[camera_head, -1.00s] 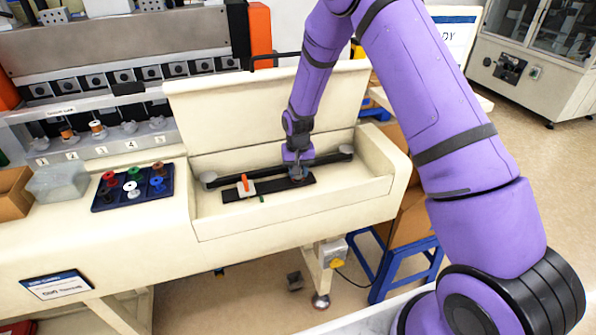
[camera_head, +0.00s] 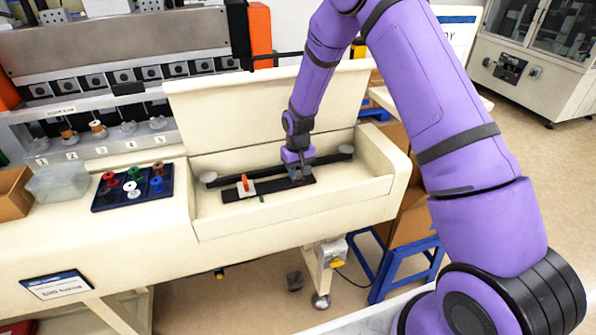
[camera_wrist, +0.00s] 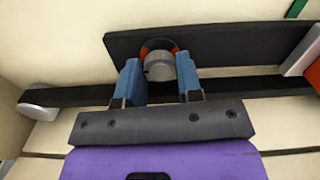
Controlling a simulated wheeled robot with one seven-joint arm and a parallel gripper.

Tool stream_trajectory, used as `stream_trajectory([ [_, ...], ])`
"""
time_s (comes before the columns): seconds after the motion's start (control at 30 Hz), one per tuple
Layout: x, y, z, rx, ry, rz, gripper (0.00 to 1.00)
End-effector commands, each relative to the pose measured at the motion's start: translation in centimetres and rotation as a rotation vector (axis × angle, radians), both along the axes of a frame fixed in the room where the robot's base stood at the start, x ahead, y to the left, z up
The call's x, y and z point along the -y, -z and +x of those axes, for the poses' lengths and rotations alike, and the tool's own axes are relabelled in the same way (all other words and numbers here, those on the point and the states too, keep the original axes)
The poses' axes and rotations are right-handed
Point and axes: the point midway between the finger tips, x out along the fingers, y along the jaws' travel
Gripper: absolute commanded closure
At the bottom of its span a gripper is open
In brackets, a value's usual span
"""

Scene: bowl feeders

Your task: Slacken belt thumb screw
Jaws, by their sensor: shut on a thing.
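The thumb screw is a grey knurled knob (camera_wrist: 159,66) with an orange-red ring partly showing behind it, on a dark plate (camera_wrist: 235,45) in the wrist view. My gripper (camera_wrist: 160,82) has its two blue fingers on either side of the knob, shut on it. In the head view my gripper (camera_head: 298,172) reaches down into the open cream bay, onto the dark plate (camera_head: 240,192); the knob is hidden there. The black belt (camera_wrist: 70,97) runs behind the fingers to a light grey roller (camera_wrist: 38,110). An orange lever on a white block (camera_head: 246,185) stands left of my gripper.
The bay's raised lid (camera_head: 260,105) stands behind my gripper and its front wall (camera_head: 300,212) lies before it. A dark tray (camera_head: 130,205) of coloured spools, a clear bin (camera_head: 57,180) and a brown box (camera_head: 14,195) sit to the left.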

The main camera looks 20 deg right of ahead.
Motion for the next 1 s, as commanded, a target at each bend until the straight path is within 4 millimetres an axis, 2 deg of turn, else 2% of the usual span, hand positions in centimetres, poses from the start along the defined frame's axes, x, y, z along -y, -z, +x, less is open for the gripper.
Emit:
stream_trajectory([
  [0.03, 0.0, -0.1, 0.1, 0.003, 0.0, 0.0, 0.9],
  [0.07, 0.0, -0.1, 0.1, 0.003, 0.0, 0.0, 0.62],
  [0.1, 0.0, -0.1, 0.1, 0.003, 0.0, 0.0, 0.56],
  [0.47, 0.0, -0.6, 0.1, 0.003, 0.001, 0.0, 0.56],
  [0.57, 0.0, -1.7, 0.1, 0.004, 0.001, 0.0, 0.56],
  [0.8, 0.0, -6.2, 0.1, 0.005, 0.002, 0.0, 0.56],
  [1.0, 0.0, -9.3, 0.1, 0.004, 0.001, 0.0, 0.56],
])
